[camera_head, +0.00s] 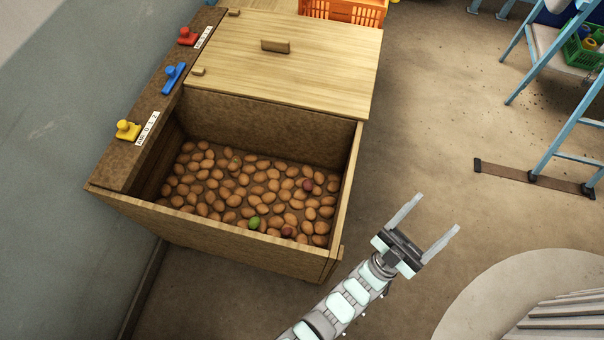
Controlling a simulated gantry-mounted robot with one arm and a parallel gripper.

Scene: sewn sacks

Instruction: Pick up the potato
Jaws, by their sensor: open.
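Many brown potatoes (233,200) lie spread in one layer on the floor of a deep wooden bin (345,195). A green one (254,222) and a few reddish ones (307,185) lie among them. My gripper (431,214) is outside the bin, to the right of its right wall. Its two pale fingers are wide apart, point up and to the right in the picture, and hold nothing. No potato is near or between the fingers. The bin's front wall may hide some potatoes.
A wooden lid (320,70) with a small handle covers the bin's far part. Stamps or knobs in red, blue and yellow (127,130) sit on the left ledge. An orange crate (345,12) stands behind. A blue ladder (560,90) stands right. Floor right of the bin is open.

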